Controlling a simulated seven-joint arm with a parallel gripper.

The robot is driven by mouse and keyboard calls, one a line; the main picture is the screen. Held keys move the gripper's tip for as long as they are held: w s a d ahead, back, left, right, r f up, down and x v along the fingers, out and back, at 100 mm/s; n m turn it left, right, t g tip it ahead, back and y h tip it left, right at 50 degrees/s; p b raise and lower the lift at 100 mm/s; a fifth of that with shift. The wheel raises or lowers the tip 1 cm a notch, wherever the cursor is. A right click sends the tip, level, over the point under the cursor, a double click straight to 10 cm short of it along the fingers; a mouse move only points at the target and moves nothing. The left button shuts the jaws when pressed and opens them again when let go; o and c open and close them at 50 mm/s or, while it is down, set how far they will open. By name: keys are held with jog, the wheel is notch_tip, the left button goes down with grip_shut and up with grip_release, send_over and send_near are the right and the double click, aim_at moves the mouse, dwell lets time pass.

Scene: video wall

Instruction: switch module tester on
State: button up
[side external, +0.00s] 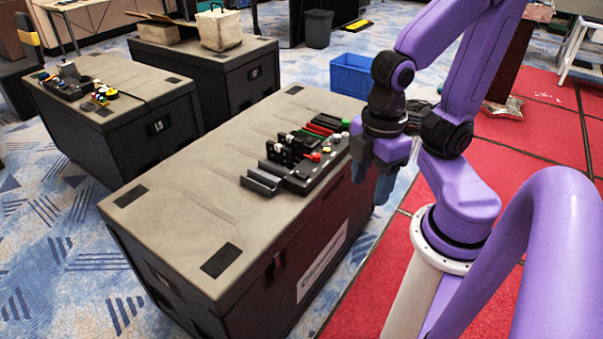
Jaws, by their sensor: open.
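A black device that looks like the module tester (305,176) lies on the near grey-topped case (200,205), close to its right edge. It carries upright black blocks (290,148), red and green bars (320,126), and a red knob (314,157) among small pale and green knobs along its right side. The position of any switch is too small to tell. My gripper (372,188) points down just right of the device, beside the case edge and apart from the knobs. It is open with nothing seen between its fingers.
Another case (120,110) at the left holds a similar set of small devices (75,83). A case behind (210,65) bears a pale basket (219,30). A blue crate (350,75) stands on the floor. The near case top is bare left of the device.

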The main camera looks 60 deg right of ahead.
jog(key=shift+c, duration=0.3)
grip_shut()
dwell(1.4)
